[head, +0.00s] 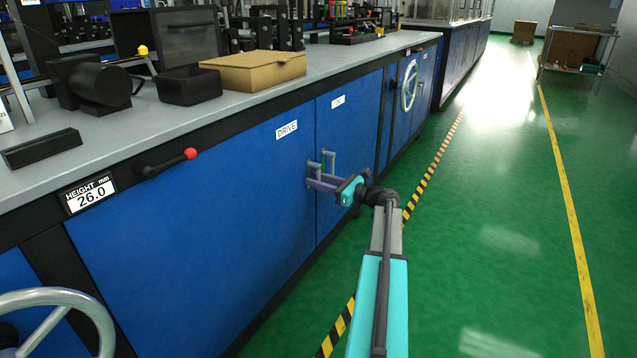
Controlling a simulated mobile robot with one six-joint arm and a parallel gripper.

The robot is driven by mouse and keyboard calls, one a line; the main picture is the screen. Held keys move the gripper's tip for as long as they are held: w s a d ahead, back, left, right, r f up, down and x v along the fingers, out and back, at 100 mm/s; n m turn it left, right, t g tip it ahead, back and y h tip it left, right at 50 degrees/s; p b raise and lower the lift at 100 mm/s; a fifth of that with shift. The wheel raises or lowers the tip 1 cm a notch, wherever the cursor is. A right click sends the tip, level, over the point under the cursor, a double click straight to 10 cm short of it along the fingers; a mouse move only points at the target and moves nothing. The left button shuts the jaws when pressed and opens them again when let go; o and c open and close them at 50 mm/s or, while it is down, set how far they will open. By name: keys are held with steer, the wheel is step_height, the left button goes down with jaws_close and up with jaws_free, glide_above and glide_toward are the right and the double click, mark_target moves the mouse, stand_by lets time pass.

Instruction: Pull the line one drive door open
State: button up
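The drive door (200,238) is a wide blue cabinet panel labelled DRIVE at its upper right. It looks flush with the cabinet front. Its small grey upright handle (312,166) is near its right edge. My gripper (314,182) reaches in from the right, with purple fingers at the lower part of this handle. The fingers overlap the handle in view; I cannot tell whether they grip it or only stand around it.
A second blue door (347,150) with its own handle (329,161) is directly right of the drive door. A red-knobbed lever (190,154) and a handwheel (62,310) stick out from the cabinet. The green floor (490,220) to the right is clear.

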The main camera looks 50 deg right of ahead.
jaws_close()
